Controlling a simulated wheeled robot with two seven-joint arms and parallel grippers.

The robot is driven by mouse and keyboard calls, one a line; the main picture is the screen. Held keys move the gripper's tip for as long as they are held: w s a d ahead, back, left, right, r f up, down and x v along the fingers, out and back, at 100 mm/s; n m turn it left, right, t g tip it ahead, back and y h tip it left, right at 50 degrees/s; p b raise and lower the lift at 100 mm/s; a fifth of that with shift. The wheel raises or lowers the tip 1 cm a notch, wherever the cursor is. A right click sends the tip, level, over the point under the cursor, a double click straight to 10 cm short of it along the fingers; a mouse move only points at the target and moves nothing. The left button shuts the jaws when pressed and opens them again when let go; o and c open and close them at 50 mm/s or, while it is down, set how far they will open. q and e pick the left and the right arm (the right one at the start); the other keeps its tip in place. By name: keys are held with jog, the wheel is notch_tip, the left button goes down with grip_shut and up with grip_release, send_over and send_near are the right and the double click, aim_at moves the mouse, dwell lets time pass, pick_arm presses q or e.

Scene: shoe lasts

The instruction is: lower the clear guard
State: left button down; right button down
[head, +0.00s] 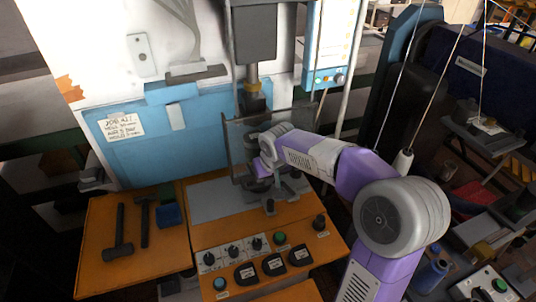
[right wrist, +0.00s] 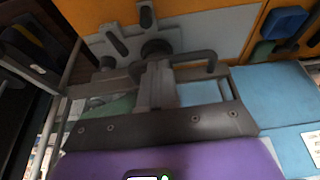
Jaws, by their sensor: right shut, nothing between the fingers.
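The clear guard (head: 236,133) is a see-through panel in a grey frame. It stands upright in front of the press (head: 252,75), above the grey work plate (head: 212,200), in the head view. My right gripper (head: 268,190) is at the guard's lower front, over the plate. It is shut and empty, and my own arm hides part of the guard. Whether the gripper touches the guard cannot be told. In the right wrist view, a dark bent bar (right wrist: 208,62) lies close beyond my gripper's base. My left gripper does not show.
An orange control panel (head: 222,262) with knobs and buttons is in front of the plate. Two dark hammers (head: 119,235) and a blue block (head: 170,214) lie on the orange board to the left. A blue panel (head: 140,150) stands behind. Cables hang at the right.

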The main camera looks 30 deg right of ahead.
jog(key=d+p+v, duration=0.1)
jog(key=p+v, duration=0.1)
jog(key=v, duration=1.1)
jog(key=shift+w+a, duration=0.15)
jog(key=shift+a, duration=0.35)
